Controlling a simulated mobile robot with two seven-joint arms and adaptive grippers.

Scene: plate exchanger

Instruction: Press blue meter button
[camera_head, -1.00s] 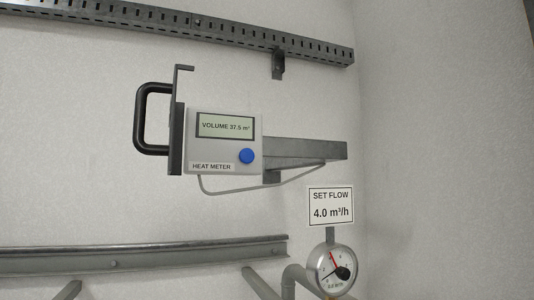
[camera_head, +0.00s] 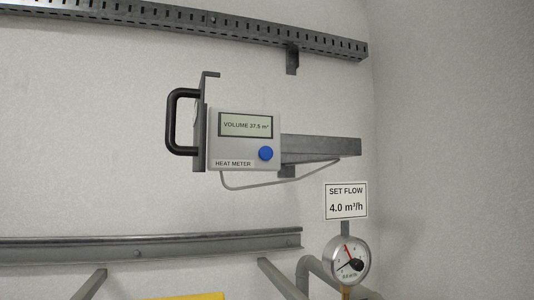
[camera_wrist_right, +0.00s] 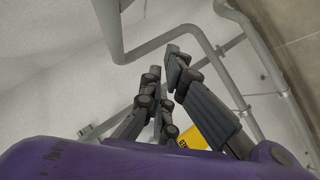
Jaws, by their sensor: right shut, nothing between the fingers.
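The heat meter (camera_head: 242,151) is a grey box mounted on a wall bracket in the head view. Its round blue button (camera_head: 266,153) sits at the lower right of the front, below the display (camera_head: 246,125), which reads "VOLUME 37.5 m³". A black handle (camera_head: 174,122) stands at the meter's left side. My right gripper (camera_wrist_right: 164,66) shows in the right wrist view, shut and empty, with grey pipes and white wall beyond it. The meter and button are not in that view. Neither gripper shows in the head view.
A round gauge (camera_head: 345,260) hangs below a "SET FLOW 4.0 m³/h" sign (camera_head: 346,201). A slotted rail (camera_head: 200,25) runs above the meter and a plain rail (camera_head: 150,246) below. A yellow panel (camera_wrist_right: 193,138) lies past my right fingers. The wall before the meter is unobstructed.

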